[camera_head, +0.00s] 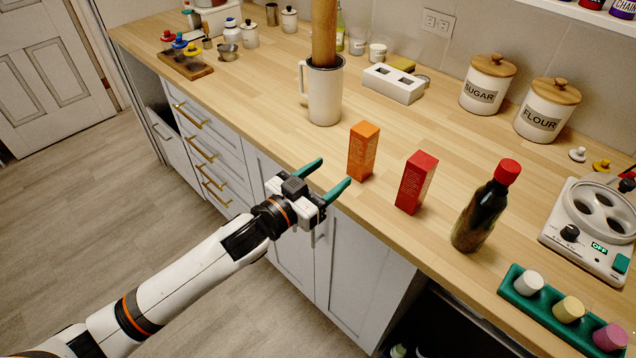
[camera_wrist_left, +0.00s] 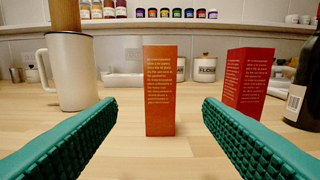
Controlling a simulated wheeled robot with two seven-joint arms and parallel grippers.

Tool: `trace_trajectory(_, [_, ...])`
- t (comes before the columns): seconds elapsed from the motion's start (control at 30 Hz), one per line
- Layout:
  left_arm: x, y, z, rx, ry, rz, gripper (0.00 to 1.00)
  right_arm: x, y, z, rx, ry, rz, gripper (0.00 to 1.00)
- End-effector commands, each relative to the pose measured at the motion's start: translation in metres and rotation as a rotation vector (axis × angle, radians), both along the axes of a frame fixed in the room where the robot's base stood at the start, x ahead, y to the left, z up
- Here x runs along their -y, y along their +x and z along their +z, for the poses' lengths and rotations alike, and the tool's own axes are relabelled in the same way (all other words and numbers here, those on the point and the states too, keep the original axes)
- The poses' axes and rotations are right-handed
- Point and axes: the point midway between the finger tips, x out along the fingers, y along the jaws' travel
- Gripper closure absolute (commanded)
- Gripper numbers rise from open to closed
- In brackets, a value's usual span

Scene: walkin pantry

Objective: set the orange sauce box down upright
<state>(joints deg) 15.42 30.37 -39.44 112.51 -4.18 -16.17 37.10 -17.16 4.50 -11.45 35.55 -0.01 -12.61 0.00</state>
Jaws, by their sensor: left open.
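The orange sauce box (camera_head: 362,151) stands upright on the wooden counter. My left gripper (camera_head: 336,177) is open and empty, with its green fingers at the counter's front edge, pointing toward the box. In the left wrist view the orange box (camera_wrist_left: 160,90) stands upright, centred beyond the two open fingers (camera_wrist_left: 158,122). No finger appears to touch it. My right gripper is not in view.
A red box (camera_head: 415,183) and a dark bottle (camera_head: 480,212) stand to the right of the orange box. A white mug (camera_head: 322,97) holding a wooden roller stands behind left. A white block (camera_head: 393,84) lies behind. Counter around the box is clear.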

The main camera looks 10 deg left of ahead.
Motion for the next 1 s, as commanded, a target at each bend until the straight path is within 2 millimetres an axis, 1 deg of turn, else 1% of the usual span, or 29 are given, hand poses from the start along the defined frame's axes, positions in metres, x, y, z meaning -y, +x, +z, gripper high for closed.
trace_trajectory(0.03, [-0.005,-0.006,-0.002,-0.002,0.001,0.000,0.39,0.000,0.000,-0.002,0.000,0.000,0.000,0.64])
trace_trajectory(0.1, [-0.009,-0.012,-0.001,-0.001,0.001,0.000,0.39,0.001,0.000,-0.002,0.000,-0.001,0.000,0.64])
trace_trajectory(0.2, [-0.013,-0.017,-0.001,0.000,0.001,0.000,0.39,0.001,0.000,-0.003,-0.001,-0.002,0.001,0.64])
trace_trajectory(0.47, [-0.013,-0.018,0.000,0.000,0.000,0.001,0.39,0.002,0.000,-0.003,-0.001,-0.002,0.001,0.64])
trace_trajectory(0.57, [-0.015,-0.016,-0.011,-0.011,-0.002,0.024,0.39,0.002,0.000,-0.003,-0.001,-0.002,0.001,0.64])
trace_trajectory(0.63, [-0.021,-0.014,-0.031,-0.033,0.000,0.070,0.39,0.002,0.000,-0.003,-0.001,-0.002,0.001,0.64])
trace_trajectory(0.67, [-0.025,-0.013,-0.046,-0.051,0.005,0.099,0.39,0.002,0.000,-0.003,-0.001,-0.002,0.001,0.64])
trace_trajectory(0.77, [-0.051,-0.014,-0.128,-0.168,0.066,0.220,0.39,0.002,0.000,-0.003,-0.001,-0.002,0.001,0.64])
trace_trajectory(0.8, [-0.063,-0.018,-0.166,-0.227,0.104,0.257,0.39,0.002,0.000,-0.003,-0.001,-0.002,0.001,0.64])
trace_trajectory(0.87, [-0.081,-0.029,-0.223,-0.323,0.164,0.298,0.39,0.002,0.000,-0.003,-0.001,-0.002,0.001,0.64])
trace_trajectory(0.9, [-0.092,-0.040,-0.261,-0.390,0.201,0.320,0.39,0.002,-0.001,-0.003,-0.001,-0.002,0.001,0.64])
trace_trajectory(0.97, [-0.108,-0.062,-0.316,-0.494,0.257,0.346,0.39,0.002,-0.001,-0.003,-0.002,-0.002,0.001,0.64])
trace_trajectory(1.0, [-0.117,-0.082,-0.351,-0.564,0.291,0.360,0.39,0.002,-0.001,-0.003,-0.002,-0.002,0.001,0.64])
